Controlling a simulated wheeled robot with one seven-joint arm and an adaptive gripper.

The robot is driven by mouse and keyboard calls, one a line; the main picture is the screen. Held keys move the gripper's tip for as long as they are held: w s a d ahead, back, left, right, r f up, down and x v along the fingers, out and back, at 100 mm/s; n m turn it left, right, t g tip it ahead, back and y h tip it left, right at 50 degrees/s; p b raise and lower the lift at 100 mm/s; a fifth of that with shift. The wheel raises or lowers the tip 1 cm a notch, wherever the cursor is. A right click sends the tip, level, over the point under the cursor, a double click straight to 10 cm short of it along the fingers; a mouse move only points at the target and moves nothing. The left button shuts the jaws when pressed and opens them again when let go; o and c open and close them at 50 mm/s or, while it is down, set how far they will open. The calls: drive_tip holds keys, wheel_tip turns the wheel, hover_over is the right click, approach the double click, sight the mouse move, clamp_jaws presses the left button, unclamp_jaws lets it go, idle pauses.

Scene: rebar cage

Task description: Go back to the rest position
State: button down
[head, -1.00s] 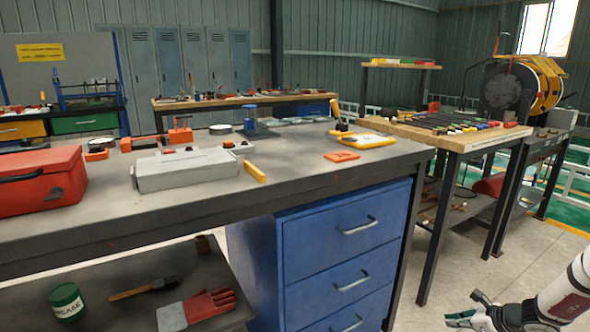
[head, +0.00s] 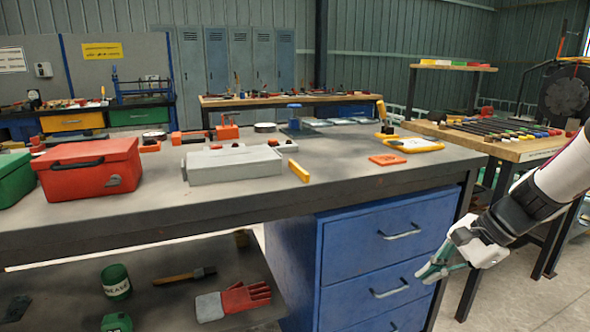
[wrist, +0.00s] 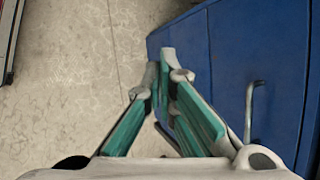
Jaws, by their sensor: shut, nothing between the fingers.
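My gripper (head: 432,268) is at the lower right of the head view, in front of the blue drawer cabinet (head: 345,262) under the workbench. In the wrist view my gripper (wrist: 167,70) shows its green-padded fingers with the tips close together and nothing between them. It points down past the blue drawer front (wrist: 235,60), with pale floor (wrist: 70,90) below. I cannot tell exactly how far the fingers are from the drawer front.
The workbench (head: 240,200) holds a red toolbox (head: 90,168), a grey case (head: 233,165) and a yellow-rimmed tray (head: 410,144). Its lower shelf bears a green can (head: 115,282) and red gloves (head: 245,298). A wooden-topped table (head: 500,148) stands at right. Floor between them is clear.

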drive_tip(key=s+a+r+n+g+h, duration=0.1)
drive_tip(key=s+a+r+n, duration=0.35)
drive_tip(key=s, duration=0.35)
drive_tip(key=s+a+r+n+g+h, duration=0.1)
drive_tip(key=s+a+r+n, duration=0.2)
drive_tip(key=s+a, duration=0.3)
drive_tip(key=s+d+n+h, duration=0.2)
drive_tip(key=s+n+h, duration=0.3)
drive_tip(key=s, duration=1.4)
wheel_tip(320, 180, up, 33)
drive_tip(key=n+t+y+p, duration=0.1)
drive_tip(key=t+p, duration=0.2)
drive_tip(key=p, duration=2.8)
drive_tip(key=shift+r+n, duration=0.15)
drive_tip(key=shift+n, duration=0.2)
drive_tip(key=shift+w, duration=0.1)
